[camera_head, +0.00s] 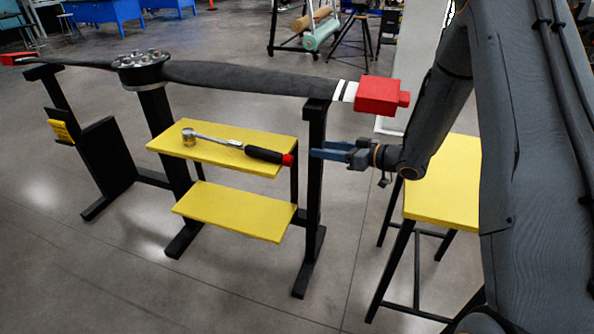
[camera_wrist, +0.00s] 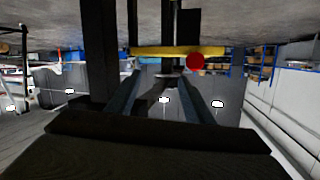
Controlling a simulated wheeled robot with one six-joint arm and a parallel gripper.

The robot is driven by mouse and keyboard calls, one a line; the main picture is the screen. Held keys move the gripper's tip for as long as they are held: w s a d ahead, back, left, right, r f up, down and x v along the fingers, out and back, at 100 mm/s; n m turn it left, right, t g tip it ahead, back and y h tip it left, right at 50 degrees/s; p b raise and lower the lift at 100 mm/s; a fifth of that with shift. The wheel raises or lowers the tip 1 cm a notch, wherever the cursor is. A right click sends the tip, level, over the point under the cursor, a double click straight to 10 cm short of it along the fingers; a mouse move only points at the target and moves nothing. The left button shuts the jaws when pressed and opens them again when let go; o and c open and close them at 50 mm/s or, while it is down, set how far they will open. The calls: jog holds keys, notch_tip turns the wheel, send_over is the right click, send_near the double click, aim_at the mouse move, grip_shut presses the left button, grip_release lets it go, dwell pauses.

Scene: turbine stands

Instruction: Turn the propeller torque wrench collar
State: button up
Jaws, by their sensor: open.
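The torque wrench (camera_head: 222,142) lies on the upper yellow shelf (camera_head: 200,154) of the black stand. Its round metal head is at the left. Its black grip ends in a red collar (camera_head: 288,160) at the shelf's right edge. In the wrist view the red collar (camera_wrist: 195,62) shows as a round red end in front of the yellow shelf edge (camera_wrist: 150,51). My gripper (camera_head: 318,153) is open and empty, to the right of the red collar and apart from it. Its fingers (camera_wrist: 160,95) also show in the wrist view. The dark propeller (camera_head: 240,78) rests above on the stand.
A black stand post (camera_head: 316,180) rises close by my gripper. A lower yellow shelf (camera_head: 235,211) is below the wrench. A yellow-topped table (camera_head: 445,180) stands right of my gripper. A red block (camera_head: 378,95) covers the propeller tip above. The floor in front is clear.

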aim_at(292, 160)
jog(key=s+a+f+n+g+y+b, duration=0.1)
jog(key=s+f+n+g+y, duration=0.1)
jog(key=s+f+g+y, duration=0.15)
jog(key=shift+t+y, duration=0.35)
jog(key=shift+s+r+p+x, duration=0.1)
jog(key=shift+s+p+x, duration=0.05)
jog(key=shift+x, duration=1.15)
jog(key=shift+s+r+p+x, duration=0.1)
jog(key=shift+x, duration=1.2)
jog(key=shift+s+r+p+x, duration=0.1)
jog(key=shift+s+p+x, duration=0.05)
jog(key=shift+x, duration=1.1)
jog(key=shift+a, duration=0.15)
jog(key=c, duration=1.1)
jog(key=shift+o, duration=0.2)
